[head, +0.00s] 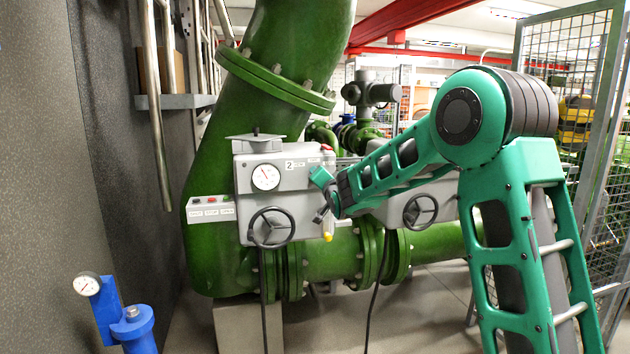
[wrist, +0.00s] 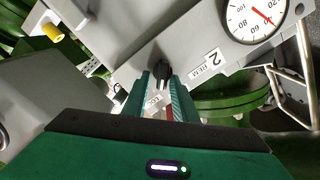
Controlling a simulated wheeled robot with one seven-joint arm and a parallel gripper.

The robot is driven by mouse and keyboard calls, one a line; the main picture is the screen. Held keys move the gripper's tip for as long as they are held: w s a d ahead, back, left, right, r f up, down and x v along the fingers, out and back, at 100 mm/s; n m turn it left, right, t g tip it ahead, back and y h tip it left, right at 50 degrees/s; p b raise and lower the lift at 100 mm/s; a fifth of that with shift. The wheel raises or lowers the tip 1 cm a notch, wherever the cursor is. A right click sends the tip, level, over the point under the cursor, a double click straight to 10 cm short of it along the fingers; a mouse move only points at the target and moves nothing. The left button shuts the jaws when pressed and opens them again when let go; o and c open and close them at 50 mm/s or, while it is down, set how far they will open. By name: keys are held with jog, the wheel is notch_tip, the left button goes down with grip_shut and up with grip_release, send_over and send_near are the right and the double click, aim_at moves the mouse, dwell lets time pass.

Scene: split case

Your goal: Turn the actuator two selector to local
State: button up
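The actuator two box (head: 284,205) is grey, with a round gauge and a "2" label, and stands against the green pipe. My gripper (head: 318,188) is at its right side in the head view. In the wrist view the black selector knob (wrist: 162,72) sits at the tips of my gripper's teal fingers (wrist: 159,88). A gap shows between the fingers, but whether they press on the knob is unclear. The REM label (wrist: 207,73) is right of the knob, and the LOC label (wrist: 154,100) shows between the fingers. In the head view my gripper hides the selector.
A handwheel (head: 271,227) is on the box front, with a button panel (head: 211,208) to its left. A yellow knob (head: 328,237) is low on its right side. Another grey box with a handwheel (head: 420,211) stands behind my arm. A blue post (head: 133,328) is at lower left.

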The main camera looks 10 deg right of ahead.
jog(key=shift+s, duration=0.1)
jog(key=s, duration=1)
jog(key=shift+s, duration=0.25)
jog(key=s+d+f+g+h, duration=0.1)
jog(key=s+d+f+g, duration=0.25)
jog(key=s+d, duration=0.3)
jog(key=s+d+f+n+g+h, duration=0.1)
jog(key=s+d+f+g, duration=0.3)
jog(key=s, duration=0.3)
jog(key=s+d+f+g+h, duration=0.2)
jog(key=s+d+f, duration=0.2)
jog(key=s+d, duration=0.3)
jog(key=s+f+g+y, duration=0.1)
jog(key=s+f+g, duration=0.1)
jog(key=s, duration=0.8)
jog(key=s+a+f+n+g+y, duration=0.1)
jog(key=s+f+g, duration=0.1)
jog(key=s, duration=0.9)
jog(key=s+a+f+g+y, duration=0.1)
jog(key=s+g, duration=0.3)
jog(key=s, duration=0.7)
jog(key=shift+f+n+g+y, duration=0.4)
jog(key=shift+f+y, duration=0.2)
jog(key=shift+f, duration=0.2)
jog(key=shift+w, duration=0.1)
